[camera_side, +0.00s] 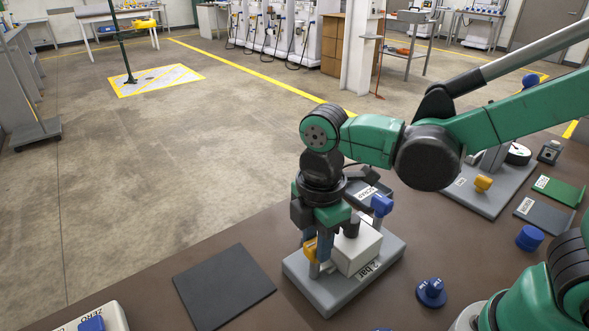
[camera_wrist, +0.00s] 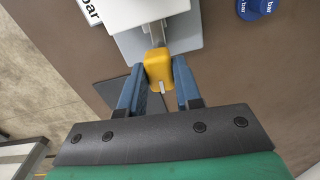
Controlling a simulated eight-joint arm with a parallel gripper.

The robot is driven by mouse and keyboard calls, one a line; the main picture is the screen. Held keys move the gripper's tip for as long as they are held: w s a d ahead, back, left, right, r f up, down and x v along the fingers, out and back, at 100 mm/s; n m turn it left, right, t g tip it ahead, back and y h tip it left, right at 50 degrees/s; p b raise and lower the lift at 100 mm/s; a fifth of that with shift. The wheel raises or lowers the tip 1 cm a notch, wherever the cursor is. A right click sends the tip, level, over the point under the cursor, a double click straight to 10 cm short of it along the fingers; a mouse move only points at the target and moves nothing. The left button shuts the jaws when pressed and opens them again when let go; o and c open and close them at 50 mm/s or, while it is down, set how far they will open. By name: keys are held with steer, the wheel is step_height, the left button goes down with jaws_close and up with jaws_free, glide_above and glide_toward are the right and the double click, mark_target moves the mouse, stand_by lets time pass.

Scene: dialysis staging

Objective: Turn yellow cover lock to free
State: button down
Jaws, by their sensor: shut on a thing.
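The yellow cover lock (camera_side: 310,249) stands at the left end of a grey base plate (camera_side: 325,294), beside a white box (camera_side: 357,248). A "2 bar" label lies in front of the box. My gripper (camera_side: 312,243) points down over the lock from above. In the wrist view the yellow lock (camera_wrist: 158,66) sits between my two blue fingers, with a light mark on its near edge. My gripper is shut on it. The lock's lower part and its marking are partly hidden, so I cannot tell its setting.
A blue knob (camera_side: 382,204) stands behind the white box. A dark mat (camera_side: 223,287) lies to the left. Another grey fixture with a yellow knob (camera_side: 483,183) stands at right. The table between mat and base is clear.

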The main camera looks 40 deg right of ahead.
steer(key=m, duration=0.8)
steer(key=shift+m, duration=0.4)
steer(key=m, duration=0.4)
steer(key=shift+m, duration=1.9)
steer(key=c, duration=0.6)
jaws_free()
steer(key=shift+r, duration=0.1)
